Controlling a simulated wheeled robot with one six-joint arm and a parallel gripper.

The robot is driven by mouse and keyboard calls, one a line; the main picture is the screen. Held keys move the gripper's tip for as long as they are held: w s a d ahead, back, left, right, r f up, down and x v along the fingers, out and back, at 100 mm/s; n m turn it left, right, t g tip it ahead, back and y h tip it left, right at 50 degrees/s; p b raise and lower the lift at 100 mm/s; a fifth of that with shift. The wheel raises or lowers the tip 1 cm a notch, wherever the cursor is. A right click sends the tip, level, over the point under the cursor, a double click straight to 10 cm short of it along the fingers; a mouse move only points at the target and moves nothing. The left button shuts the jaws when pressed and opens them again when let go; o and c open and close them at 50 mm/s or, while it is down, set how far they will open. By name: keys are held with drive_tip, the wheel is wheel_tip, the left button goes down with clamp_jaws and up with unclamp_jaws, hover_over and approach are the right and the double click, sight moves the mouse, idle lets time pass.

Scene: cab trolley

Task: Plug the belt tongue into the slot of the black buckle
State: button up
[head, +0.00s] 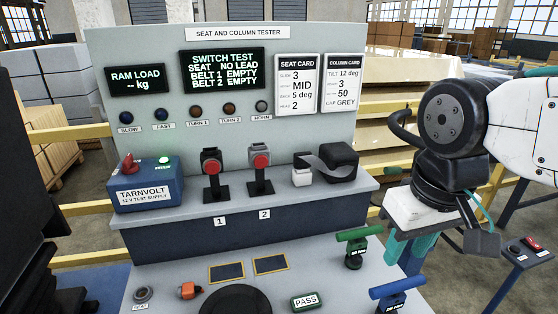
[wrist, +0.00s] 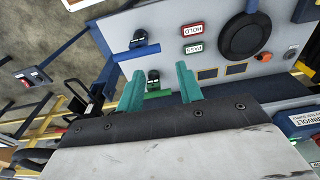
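The tongue itself is too small to make out at the belt's end. My gripper (head: 404,256) hangs right of the shelf, apart from belt and buckles. In the wrist view my gripper (wrist: 160,76) has its two teal fingers wide apart with nothing held between them.
A blue supply box (head: 148,190) stands at the shelf's left end. On the lower panel are a green-handled piece (head: 357,238), a blue-handled piece (head: 397,291), a PASS plate (head: 305,301) and a black disc (head: 243,300). The display reads both belts empty.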

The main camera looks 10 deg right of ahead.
drive_tip(key=o, duration=0.5)
drive_tip(key=shift+o, duration=1.1)
drive_tip(key=w+r, duration=0.5)
drive_tip(key=w, duration=0.4)
drive_tip(key=shift+w+a, duration=0.15)
drive_tip(key=shift+a, duration=0.2)
drive_tip(key=g, duration=0.1)
hover_over(303, 152)
drive_tip(key=s, duration=0.1)
drive_tip(key=shift+w+f, duration=0.2)
drive_tip(key=shift+w, duration=0.2)
drive_tip(key=shift+f, duration=0.1)
